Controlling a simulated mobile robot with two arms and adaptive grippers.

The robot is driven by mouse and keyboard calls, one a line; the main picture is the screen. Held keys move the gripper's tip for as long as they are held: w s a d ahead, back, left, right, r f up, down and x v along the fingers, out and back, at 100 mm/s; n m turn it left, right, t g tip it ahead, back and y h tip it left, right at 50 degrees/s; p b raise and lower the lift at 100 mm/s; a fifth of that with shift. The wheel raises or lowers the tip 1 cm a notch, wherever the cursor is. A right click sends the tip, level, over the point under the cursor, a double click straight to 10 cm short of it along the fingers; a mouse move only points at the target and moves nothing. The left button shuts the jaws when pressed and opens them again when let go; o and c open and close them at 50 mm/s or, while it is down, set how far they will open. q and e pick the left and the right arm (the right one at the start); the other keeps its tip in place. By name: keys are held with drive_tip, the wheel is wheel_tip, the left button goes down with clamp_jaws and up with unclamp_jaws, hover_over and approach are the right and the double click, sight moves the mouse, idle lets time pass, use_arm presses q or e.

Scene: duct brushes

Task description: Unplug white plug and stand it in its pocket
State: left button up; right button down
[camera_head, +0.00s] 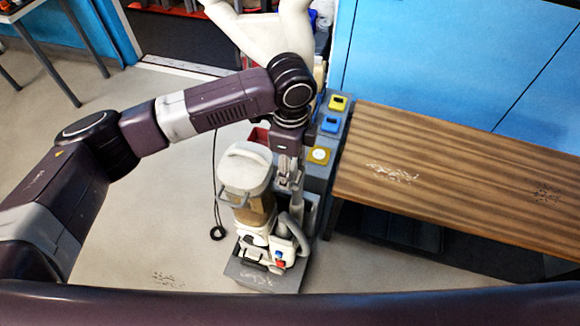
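My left arm reaches in from the left, and its gripper (289,182) points down just right of the pale canister of a floor machine (246,170). The fingers are small and partly merge with the machine behind them, so I cannot tell whether they are open or holding anything. I cannot make out a white plug for certain. My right gripper is not in view.
A striped wooden bench (460,180) stands to the right, close to the grey unit. A black cord (217,233) hangs left of the machine. A large white branched pipe (265,32) stands behind my wrist.

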use_arm(q)
drive_tip(key=shift+w+r, duration=0.1)
drive_tip(key=shift+r, duration=0.1)
wheel_tip(320, 180, up, 17)
drive_tip(key=p, duration=0.5)
drive_tip(key=shift+p, duration=0.4)
drive_tip(key=shift+f, duration=0.1)
drive_tip(key=shift+s, duration=0.25)
